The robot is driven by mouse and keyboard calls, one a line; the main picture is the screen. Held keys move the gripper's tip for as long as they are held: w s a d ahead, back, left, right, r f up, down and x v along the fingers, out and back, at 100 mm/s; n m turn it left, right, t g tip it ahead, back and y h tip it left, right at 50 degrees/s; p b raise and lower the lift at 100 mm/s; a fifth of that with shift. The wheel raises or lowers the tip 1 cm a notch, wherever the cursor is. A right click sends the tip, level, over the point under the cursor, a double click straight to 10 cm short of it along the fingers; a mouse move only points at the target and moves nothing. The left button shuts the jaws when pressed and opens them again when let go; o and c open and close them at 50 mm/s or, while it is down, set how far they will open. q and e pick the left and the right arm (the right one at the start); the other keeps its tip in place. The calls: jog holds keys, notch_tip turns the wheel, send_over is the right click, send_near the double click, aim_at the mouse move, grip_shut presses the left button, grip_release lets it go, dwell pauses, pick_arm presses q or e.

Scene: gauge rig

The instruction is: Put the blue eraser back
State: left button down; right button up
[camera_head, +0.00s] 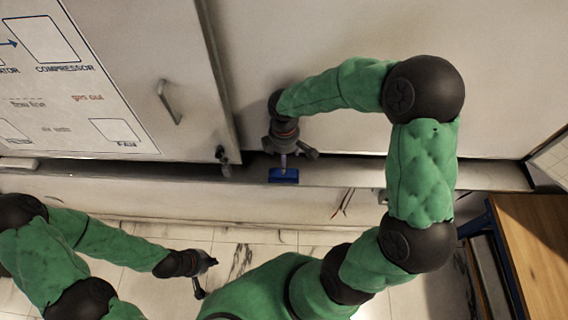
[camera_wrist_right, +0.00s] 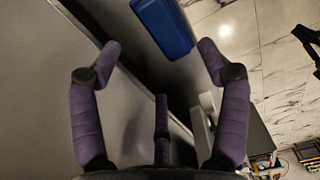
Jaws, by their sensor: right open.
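The blue eraser (camera_head: 284,175) lies on a narrow ledge below the large pale panel in the head view. It also shows at the top of the right wrist view (camera_wrist_right: 163,25), just beyond the fingertips. My right gripper (camera_head: 290,153) is close above the eraser, its fingers spread with nothing between them. The right wrist view shows the same open fingers (camera_wrist_right: 160,58), apart from the eraser. My left gripper (camera_head: 207,277) is low at the left over the tiled floor, its fingers spread and empty.
A white board (camera_head: 70,75) with a printed diagram is at upper left. A metal handle (camera_head: 168,102) is right of it. A small dark fitting (camera_head: 222,155) sits by the ledge (camera_head: 345,172), left of the eraser. A wooden table (camera_head: 535,245) stands at right.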

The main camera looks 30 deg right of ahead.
jog(key=shift+r, duration=2.45)
jog(key=shift+f, duration=0.1)
